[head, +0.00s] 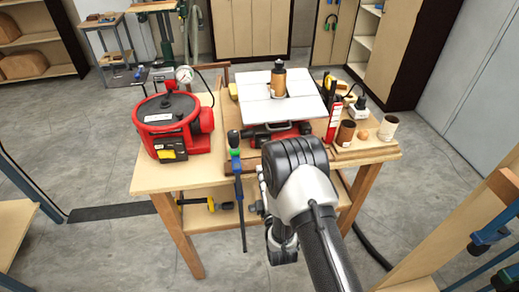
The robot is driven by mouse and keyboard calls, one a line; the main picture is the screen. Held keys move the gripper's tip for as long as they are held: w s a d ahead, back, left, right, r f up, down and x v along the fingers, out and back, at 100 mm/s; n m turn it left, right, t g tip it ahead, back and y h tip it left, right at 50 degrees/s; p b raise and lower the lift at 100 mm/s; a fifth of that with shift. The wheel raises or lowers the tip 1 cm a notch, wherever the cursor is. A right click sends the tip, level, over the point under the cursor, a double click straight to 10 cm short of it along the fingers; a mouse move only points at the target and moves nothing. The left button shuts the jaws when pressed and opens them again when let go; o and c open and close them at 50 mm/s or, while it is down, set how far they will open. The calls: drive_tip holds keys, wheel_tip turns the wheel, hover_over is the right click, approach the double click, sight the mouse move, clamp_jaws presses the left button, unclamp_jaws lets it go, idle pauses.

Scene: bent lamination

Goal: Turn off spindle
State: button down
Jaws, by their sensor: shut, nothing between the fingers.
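The spindle (279,82) stands upright, a brown sleeve with a black top, in the middle of a white, tilted-looking machine table (309,98). The red and black body (262,139) of the machine shows below the table on the workbench. I cannot tell whether the spindle is turning. No switch can be made out. My arm rises from the lower right, and its black joint stands in front of the bench, close to the machine's front. My gripper's fingers do not show.
A red vacuum pump (166,121) with a gauge stands at the left of the wooden workbench (150,182). Brown and pale sleeves (388,127) stand at the right. A clamp (238,185) hangs at the front edge. Blue clamps (492,238) are at far right.

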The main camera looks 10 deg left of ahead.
sight(257, 139)
drive_tip(key=x, duration=1)
drive_tip(key=shift+w+b, duration=0.15)
drive_tip(key=shift+b, duration=0.2)
drive_tip(key=shift+w+a+r+g+p, duration=0.15)
drive_tip(key=shift+w+r+g+p, duration=0.15)
drive_tip(key=shift+r, duration=0.05)
drive_tip(key=shift+f, duration=0.15)
